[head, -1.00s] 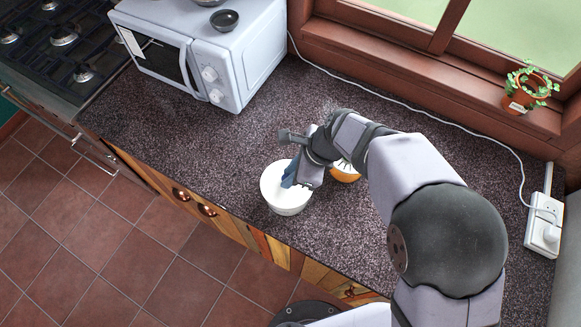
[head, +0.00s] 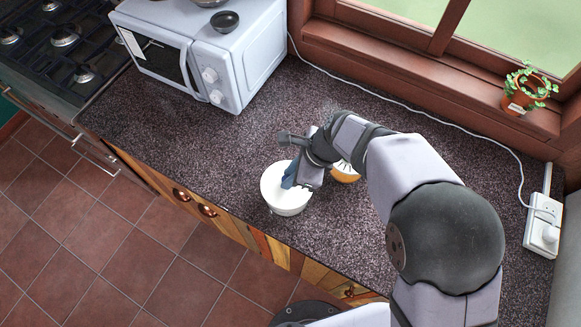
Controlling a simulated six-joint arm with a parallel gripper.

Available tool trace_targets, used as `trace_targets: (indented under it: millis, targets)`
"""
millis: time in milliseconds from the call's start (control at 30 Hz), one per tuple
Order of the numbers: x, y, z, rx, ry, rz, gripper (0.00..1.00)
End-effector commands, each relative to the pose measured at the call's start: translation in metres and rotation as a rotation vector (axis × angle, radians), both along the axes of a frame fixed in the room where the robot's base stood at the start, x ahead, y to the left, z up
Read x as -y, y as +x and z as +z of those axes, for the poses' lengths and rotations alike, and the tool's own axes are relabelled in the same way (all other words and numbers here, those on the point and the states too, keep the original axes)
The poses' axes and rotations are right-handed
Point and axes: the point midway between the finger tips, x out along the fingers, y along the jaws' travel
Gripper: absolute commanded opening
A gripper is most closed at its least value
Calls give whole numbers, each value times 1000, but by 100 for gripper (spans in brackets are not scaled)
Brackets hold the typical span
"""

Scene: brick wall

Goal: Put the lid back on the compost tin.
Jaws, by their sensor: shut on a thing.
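A white round tin (head: 288,208) stands on the speckled worktop near its front edge. Its top looks like a smooth white disc, which I take for the lid (head: 274,182); I cannot make out a gap between the two or whether it is fully seated. My gripper (head: 288,182) points down over the middle of this white top, its blue-grey fingers shut at the lid. The grip point and the right part of the top are hidden by the gripper.
An orange round thing (head: 347,176), pale on top, stands just right of my gripper, partly hidden by it. A microwave (head: 195,55) carrying a dark bowl (head: 225,21) is at the back left. The worktop (head: 180,125) between is clear. A plant pot (head: 524,97) stands on the sill.

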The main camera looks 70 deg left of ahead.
Motion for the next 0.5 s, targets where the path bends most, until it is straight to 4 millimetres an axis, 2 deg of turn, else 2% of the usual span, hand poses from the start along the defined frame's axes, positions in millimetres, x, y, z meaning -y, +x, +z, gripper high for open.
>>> trace_targets:
  millis: [233, 267, 300, 333, 500]
  targets:
    - [0, 0, 0, 0, 0, 0, 0]
    - [0, 0, 0, 0, 0, 0, 27]
    - [0, 0, 0, 0, 0, 0, 37]
    - [0, 0, 0, 0, 0, 0, 42]
    - [0, 0, 0, 0, 0, 0, 42]
